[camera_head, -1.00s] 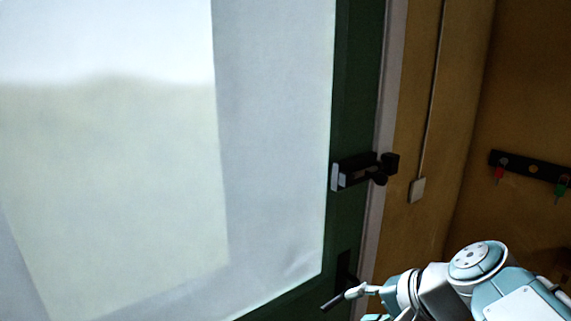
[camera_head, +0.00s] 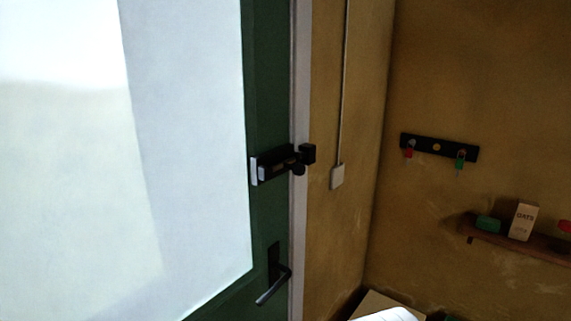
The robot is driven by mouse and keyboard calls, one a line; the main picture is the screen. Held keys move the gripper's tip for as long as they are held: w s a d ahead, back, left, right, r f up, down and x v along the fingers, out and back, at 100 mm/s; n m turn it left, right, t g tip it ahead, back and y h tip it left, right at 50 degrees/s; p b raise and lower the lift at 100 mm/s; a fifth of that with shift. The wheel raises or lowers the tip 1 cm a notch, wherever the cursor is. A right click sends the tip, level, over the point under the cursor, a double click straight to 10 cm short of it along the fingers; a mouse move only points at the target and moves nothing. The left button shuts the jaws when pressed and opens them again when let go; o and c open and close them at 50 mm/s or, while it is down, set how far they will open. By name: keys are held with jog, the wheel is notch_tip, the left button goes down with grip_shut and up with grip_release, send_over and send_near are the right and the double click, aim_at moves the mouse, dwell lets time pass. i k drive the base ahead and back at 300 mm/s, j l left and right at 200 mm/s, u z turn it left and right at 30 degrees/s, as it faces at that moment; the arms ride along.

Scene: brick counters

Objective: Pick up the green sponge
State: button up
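No thing shows clearly as the green sponge. A small dark green object (camera_head: 487,223) sits on the wall shelf at the right, left of the oats carton; it is too small and dim to tell whether it is a sponge. My gripper is not in view. A white rounded shape at the bottom edge may be part of my arm, but I cannot tell.
A green door (camera_head: 262,85) with a large pane, black lock (camera_head: 277,164) and lever handle (camera_head: 273,285) fills the left. A key rack (camera_head: 439,148) hangs above the wooden shelf (camera_head: 505,241), which holds an oats carton (camera_head: 522,221) and a red item (camera_head: 565,227).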

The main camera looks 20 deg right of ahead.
aim_at(491, 225)
jog(key=z, duration=1.75)
jog(key=u, duration=2.1)
jog(key=z, duration=2.1)
